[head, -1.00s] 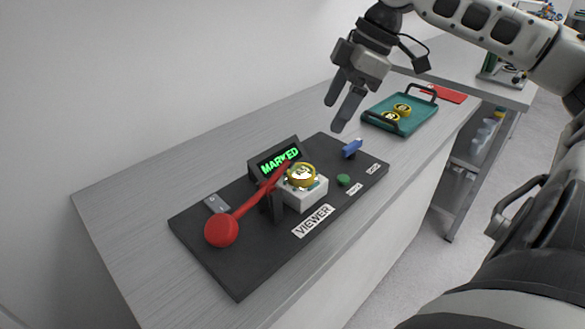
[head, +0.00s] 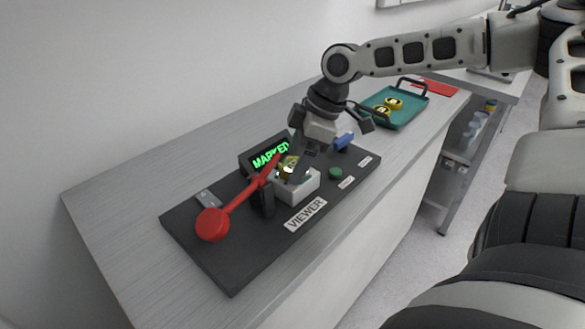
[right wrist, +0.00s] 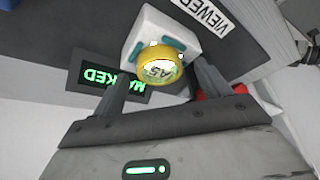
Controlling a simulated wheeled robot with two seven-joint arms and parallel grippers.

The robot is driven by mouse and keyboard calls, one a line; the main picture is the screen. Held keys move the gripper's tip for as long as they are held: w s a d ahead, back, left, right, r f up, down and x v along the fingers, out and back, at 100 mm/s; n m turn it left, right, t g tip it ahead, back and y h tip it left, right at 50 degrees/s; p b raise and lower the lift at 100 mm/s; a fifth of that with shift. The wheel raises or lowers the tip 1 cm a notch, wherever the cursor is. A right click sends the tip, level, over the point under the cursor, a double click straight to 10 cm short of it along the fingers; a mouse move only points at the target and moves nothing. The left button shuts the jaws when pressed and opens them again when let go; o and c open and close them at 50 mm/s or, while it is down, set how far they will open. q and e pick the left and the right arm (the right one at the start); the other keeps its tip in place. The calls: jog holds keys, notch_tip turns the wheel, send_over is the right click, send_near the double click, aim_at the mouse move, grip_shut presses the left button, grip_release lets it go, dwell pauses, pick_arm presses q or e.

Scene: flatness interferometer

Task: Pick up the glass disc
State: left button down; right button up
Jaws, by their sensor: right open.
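The glass disc (head: 287,165), with a yellow rim, rests on the white block of the viewer (head: 300,186). My right gripper (head: 294,172) has its fingers down at the disc and partly hides it in the head view. In the right wrist view the disc (right wrist: 160,66) shows a mark like "A5" and sits on the white block (right wrist: 148,30) between my open fingers. Whether the fingers touch its rim I cannot tell. My left gripper is not in view.
A red lever with a round knob (head: 212,225) crosses close beside the disc. A display reading "MARKED" (head: 266,158) stands behind it. A green button (head: 335,173) and a blue lever (head: 344,141) are to the right. A teal tray (head: 405,118) holds two yellow-rimmed discs.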

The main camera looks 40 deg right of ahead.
jog(key=shift+w+a+f, duration=0.1)
jog(key=shift+f, duration=0.25)
jog(key=c, duration=1.1)
jog(key=shift+r, duration=0.1)
